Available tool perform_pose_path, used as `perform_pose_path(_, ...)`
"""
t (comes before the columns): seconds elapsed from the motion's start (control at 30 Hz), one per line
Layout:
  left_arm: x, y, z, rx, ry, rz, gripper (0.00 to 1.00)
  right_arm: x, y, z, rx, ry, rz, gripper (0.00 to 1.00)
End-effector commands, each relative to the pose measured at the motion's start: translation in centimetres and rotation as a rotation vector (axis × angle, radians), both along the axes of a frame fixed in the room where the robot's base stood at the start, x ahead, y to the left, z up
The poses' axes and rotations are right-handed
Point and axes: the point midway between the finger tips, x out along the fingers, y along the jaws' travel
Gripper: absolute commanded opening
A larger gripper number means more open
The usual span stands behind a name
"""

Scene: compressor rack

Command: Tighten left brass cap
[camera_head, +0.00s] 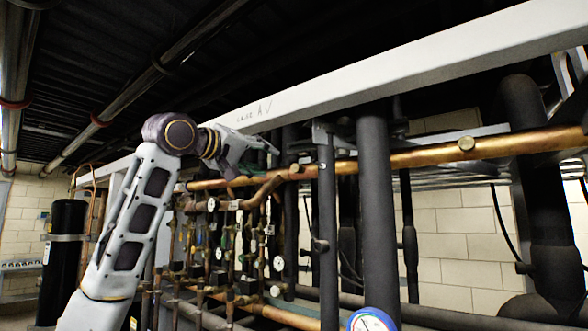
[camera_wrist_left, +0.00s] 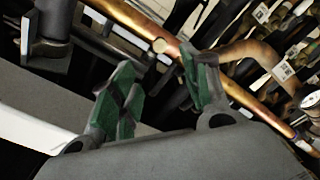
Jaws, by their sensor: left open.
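A long copper pipe (camera_head: 400,160) runs under the white beam. A round brass cap (camera_head: 295,168) sits on its left part, and a second round brass cap (camera_head: 466,144) sits farther right. My left gripper (camera_head: 258,160) is open and empty, just left of the left cap and close to the pipe. In the left wrist view, the open green-padded fingers (camera_wrist_left: 155,75) point toward the pipe. A round cap (camera_wrist_left: 160,45) shows beyond and between the fingertips, apart from them. I cannot tell the exact distance. My right gripper is not in view.
A white beam (camera_head: 400,70) crosses just above the pipe. A thick dark vertical pipe (camera_head: 376,210) stands right of the left cap. Thinner copper lines with valves and gauges (camera_head: 277,263) crowd the space below. A blue-rimmed gauge (camera_head: 371,320) is at the bottom.

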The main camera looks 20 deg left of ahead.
Motion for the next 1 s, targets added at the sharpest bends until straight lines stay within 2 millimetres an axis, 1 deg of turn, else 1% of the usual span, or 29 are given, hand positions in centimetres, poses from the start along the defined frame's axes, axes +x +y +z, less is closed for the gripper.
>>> perform_pose_path(0.27, 1.5, -0.5, 0.1, 0.000, 0.001, 0.000, 0.47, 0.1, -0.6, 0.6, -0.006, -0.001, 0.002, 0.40)
perform_pose_path(0.5, 4.1, -1.5, 0.2, 0.000, 0.003, 0.000, 0.47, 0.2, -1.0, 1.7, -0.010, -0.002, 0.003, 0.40)
perform_pose_path(1.0, 9.9, -3.6, 0.2, 0.000, 0.003, 0.000, 0.47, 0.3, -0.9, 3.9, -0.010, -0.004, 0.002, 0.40)
